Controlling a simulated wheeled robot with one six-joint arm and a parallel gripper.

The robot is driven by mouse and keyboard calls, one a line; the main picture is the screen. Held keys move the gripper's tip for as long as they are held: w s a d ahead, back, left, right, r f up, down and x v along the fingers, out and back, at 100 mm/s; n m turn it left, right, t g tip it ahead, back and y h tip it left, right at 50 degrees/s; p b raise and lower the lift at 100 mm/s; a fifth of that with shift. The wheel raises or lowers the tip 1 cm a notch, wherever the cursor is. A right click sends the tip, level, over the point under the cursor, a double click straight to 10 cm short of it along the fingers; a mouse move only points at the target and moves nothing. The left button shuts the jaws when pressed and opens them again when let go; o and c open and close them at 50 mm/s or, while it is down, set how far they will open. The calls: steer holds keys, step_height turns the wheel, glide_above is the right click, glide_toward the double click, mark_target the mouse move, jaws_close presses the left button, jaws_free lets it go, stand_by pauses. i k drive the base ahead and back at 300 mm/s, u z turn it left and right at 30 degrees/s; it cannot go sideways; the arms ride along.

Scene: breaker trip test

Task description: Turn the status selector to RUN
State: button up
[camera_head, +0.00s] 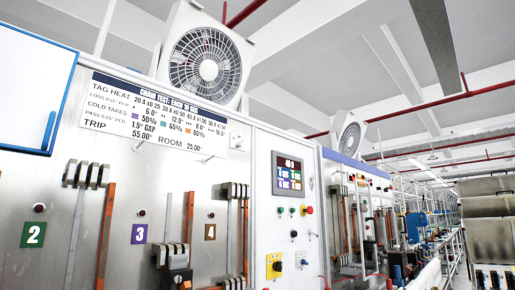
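The grey-white test cabinet fills the left and middle of the head view. On its right-hand control panel (286,205) is a yellow plate with a dark rotary knob (277,265). A smaller blue plate with a knob (302,260) sits to its right. A small black knob (293,234) is above them. The labels are too small to read, so I cannot tell which is the status selector or where it points. My gripper is not in view.
A small display (288,175) sits above green and red buttons. A printed test chart (155,108) hangs above numbered plates and vertical bars. A fan (205,62) tops the cabinet. More benches (400,225) recede at the right. A blue-edged white panel (35,80) is upper left.

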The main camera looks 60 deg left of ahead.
mark_target(239, 144)
steer(key=u, duration=0.45)
steer(key=i, duration=0.8)
steer(key=u, duration=0.75)
